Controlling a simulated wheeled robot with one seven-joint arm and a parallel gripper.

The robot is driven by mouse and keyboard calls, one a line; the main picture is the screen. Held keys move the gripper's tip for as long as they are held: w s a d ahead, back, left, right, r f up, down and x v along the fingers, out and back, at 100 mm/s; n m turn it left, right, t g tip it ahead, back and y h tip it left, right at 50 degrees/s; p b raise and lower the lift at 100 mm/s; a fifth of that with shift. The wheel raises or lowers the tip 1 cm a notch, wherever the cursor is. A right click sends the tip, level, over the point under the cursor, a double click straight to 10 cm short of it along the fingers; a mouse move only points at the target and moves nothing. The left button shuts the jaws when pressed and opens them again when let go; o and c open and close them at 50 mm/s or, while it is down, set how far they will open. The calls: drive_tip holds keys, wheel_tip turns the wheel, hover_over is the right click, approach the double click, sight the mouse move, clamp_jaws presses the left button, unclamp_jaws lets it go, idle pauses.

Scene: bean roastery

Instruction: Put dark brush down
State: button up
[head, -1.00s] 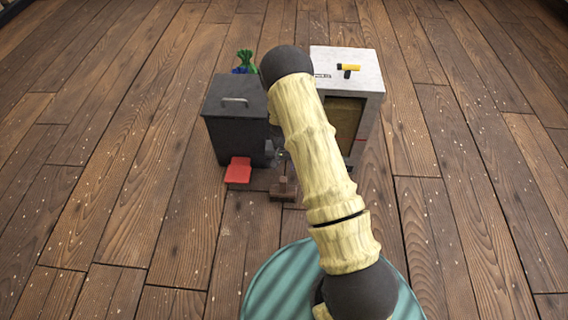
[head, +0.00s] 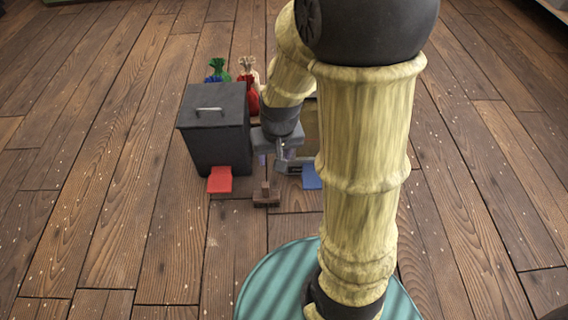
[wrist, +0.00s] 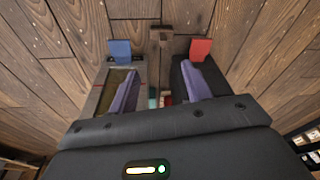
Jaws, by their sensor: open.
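My gripper (head: 278,160) is low, just behind the brush in the head view, between the bins. In the wrist view my gripper (wrist: 161,86) has its two purple fingers wide apart with nothing held between them. The brush appears apart from the fingers.
A dark bin (head: 217,140) with a red pedal (head: 220,180) stands left. A blue pedal (head: 311,177) belongs to the right-hand bin, mostly hidden by my arm. A red sack (head: 247,96) and a green-tied sack (head: 217,68) are behind. The floor in front and left is open.

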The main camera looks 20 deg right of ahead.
drive_tip(key=s+r, duration=0.3)
drive_tip(key=s, duration=0.2)
drive_tip(key=shift+s+n, duration=0.4)
wheel_tip(320, 180, up, 51)
drive_tip(key=p, duration=5.1)
drive_tip(key=shift+r, duration=0.15)
drive_tip(key=shift+c, duration=0.2)
